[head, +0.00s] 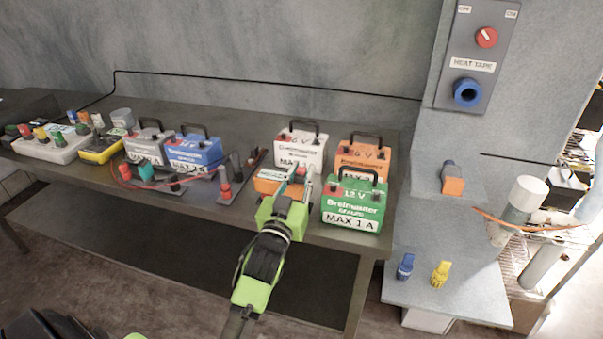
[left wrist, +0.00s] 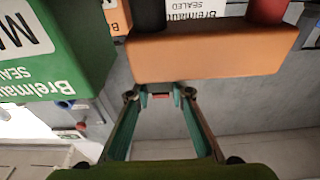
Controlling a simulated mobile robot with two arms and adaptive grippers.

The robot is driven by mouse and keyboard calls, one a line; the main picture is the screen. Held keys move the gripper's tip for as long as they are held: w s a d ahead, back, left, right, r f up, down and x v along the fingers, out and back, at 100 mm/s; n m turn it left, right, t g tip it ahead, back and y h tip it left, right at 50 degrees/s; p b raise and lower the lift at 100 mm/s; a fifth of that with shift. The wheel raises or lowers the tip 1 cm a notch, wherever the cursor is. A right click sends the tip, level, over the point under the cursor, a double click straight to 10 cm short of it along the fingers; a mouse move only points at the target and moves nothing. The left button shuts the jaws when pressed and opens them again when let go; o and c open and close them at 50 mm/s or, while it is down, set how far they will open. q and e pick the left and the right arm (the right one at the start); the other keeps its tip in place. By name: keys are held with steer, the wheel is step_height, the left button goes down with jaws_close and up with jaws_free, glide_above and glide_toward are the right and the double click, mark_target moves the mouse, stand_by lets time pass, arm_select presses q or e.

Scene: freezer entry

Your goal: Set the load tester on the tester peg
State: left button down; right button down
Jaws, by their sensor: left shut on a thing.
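My left gripper (head: 298,178) is shut at the front edge of the bench, just left of the green battery. An orange block (head: 280,182), which looks like the load tester, is at its fingertips, in front of the white battery (head: 300,146). In the left wrist view the orange block (left wrist: 210,52) shows a black and a red post on its far side. The left fingers (left wrist: 160,97) close on a small reddish part beside it. Where the block touches the gripper is mostly hidden. I cannot tell which thing is the tester peg. My right gripper is not in view.
The green battery (head: 353,203) stands close right, with an orange battery (head: 362,155) behind it. Blue (head: 194,149) and grey (head: 146,144) batteries and wired clips stand left. Blue (head: 404,266) and yellow (head: 440,273) pieces stand on the right ledge.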

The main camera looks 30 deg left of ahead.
arm_select(q)
steer(key=shift+f, duration=0.35)
steer(key=c, duration=1.8)
jaws_free()
steer(key=shift+o, duration=0.2)
steer(key=shift+s+f+b, duration=0.1)
steer(key=shift+f+b, duration=0.15)
steer(key=shift+b, duration=0.05)
steer(key=v, duration=1.2)
steer(key=shift+r, duration=0.1)
